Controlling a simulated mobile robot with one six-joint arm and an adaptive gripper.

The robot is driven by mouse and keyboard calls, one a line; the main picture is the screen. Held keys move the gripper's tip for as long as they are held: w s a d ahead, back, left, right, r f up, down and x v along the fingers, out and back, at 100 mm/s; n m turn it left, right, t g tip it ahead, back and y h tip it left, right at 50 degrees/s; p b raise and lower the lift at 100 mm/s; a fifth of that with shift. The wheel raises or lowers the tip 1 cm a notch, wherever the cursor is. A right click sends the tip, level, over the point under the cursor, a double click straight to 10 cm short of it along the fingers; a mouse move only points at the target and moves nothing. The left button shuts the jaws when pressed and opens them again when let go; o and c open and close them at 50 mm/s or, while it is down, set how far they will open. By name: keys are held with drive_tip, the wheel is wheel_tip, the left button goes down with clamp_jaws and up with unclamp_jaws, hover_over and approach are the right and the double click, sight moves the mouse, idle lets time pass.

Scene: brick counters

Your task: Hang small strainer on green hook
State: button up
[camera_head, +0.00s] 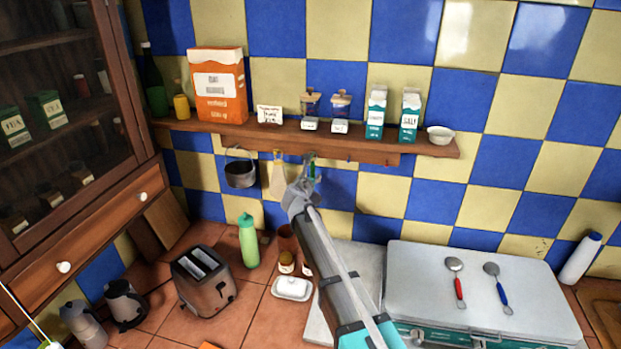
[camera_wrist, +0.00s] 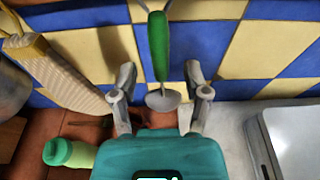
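A green handle-shaped piece (camera_wrist: 159,45) is upright in front of the tiled wall in the wrist view, with a rounded metal end (camera_wrist: 162,99) at its bottom and thin metal at its top. I cannot tell whether it is the strainer's handle or part of the green hook. It also shows small and green in the head view (camera_head: 313,172), under the wooden shelf. My gripper (camera_wrist: 160,80) is open around its lower part, with gaps on both sides. In the head view my gripper (camera_head: 302,188) is just below the shelf. No strainer mesh is clearly visible.
The wooden shelf (camera_head: 290,143) carries boxes and jars. A dark pot (camera_head: 240,174) and a pale flat utensil (camera_head: 278,178) hang left of my gripper. Below stand a green bottle (camera_head: 248,240) and a toaster (camera_head: 203,281). Red-handled and blue-handled utensils lie on the metal case (camera_head: 420,270).

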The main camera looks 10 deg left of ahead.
drive_tip(key=shift+s, duration=0.1)
idle(0.3)
drive_tip(key=shift+s+r+p, duration=0.55)
drive_tip(key=shift+s+p, duration=0.05)
drive_tip(key=shift+s, duration=0.05)
drive_tip(key=f+v, duration=0.2)
drive_tip(key=v, duration=0.7)
drive_tip(key=d+f+m+g+h, duration=0.2)
drive_tip(key=d+f+m+g, duration=0.1)
drive_tip(key=d, duration=0.5)
drive_tip(key=s+d+f+m+g+h, duration=0.1)
drive_tip(key=d+f+m+g+h, duration=0.2)
drive_tip(key=d+m+g, duration=0.3)
drive_tip(key=s+d+f+m+g+h, duration=0.1)
drive_tip(key=d+f+m+g+h, duration=0.2)
drive_tip(key=d+m, duration=0.4)
drive_tip(key=shift+d+f+g, duration=0.45)
drive_tip(key=shift+d+g, duration=0.65)
drive_tip(key=shift+d, duration=1.4)
drive_tip(key=shift+s+f, duration=0.1)
